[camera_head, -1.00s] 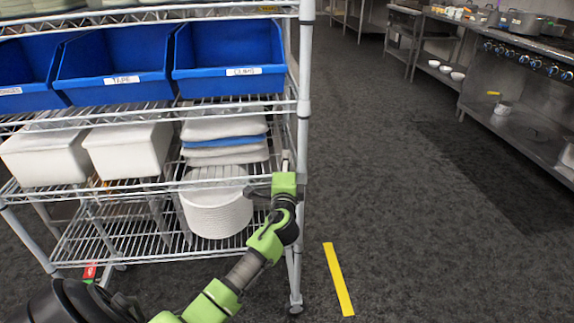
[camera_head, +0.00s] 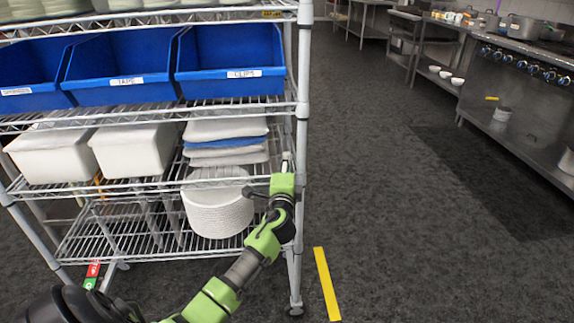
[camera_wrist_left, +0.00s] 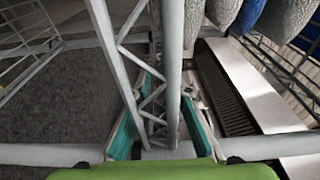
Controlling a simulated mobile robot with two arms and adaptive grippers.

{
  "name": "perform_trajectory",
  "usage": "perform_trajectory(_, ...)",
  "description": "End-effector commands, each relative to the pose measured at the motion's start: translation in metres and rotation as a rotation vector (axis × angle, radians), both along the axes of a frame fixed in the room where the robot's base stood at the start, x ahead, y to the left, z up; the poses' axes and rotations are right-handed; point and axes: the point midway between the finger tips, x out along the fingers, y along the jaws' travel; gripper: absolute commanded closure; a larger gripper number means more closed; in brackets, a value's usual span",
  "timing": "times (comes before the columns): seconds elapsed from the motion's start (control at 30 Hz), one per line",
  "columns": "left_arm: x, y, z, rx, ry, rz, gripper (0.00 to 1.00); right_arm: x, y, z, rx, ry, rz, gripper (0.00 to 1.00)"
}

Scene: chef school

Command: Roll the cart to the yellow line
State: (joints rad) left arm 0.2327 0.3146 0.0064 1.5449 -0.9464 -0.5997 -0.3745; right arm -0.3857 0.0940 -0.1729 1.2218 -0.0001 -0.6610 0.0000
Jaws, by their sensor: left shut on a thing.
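The cart (camera_head: 303,120) is a tall grey wire shelf rack on the left of the head view. Its near right foot stands on the dark floor. The yellow line (camera_head: 326,284) is a short strip on the floor just right of that foot, with a small gap of bare floor between them. My left gripper (camera_head: 284,168) is at the cart's right end at middle-shelf height. In the left wrist view my left gripper (camera_wrist_left: 160,125) has its teal pads on either side of the cart's wire frame and is shut on it. My right gripper is out of view.
The cart carries blue bins (camera_head: 120,65), white tubs (camera_head: 135,150), folded cloths (camera_head: 225,140) and a stack of white plates (camera_head: 217,212). A steel stove counter (camera_head: 520,90) stands at the right. The floor between cart and counter is clear.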

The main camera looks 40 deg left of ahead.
Motion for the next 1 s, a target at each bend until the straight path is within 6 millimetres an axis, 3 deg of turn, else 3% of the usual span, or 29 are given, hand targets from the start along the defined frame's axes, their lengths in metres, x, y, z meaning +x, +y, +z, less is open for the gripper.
perform_trajectory(0.13,-0.002,0.001,-0.006,-0.004,0.009,0.004,1.0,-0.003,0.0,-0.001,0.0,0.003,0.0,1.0)
perform_trajectory(0.17,-0.002,0.001,-0.006,-0.004,0.009,0.004,0.73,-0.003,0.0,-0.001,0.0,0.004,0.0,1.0)
perform_trajectory(0.2,-0.002,0.001,-0.006,-0.004,0.009,0.005,0.63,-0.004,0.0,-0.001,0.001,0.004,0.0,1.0)
perform_trajectory(0.23,-0.002,0.001,-0.005,-0.003,0.009,0.005,0.61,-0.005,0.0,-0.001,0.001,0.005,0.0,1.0)
perform_trajectory(0.67,-0.008,-0.003,-0.003,-0.002,0.005,0.004,0.61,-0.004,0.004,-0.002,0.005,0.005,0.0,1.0)
perform_trajectory(1.0,-0.063,-0.04,-0.004,-0.005,0.006,0.004,0.61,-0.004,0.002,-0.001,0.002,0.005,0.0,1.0)
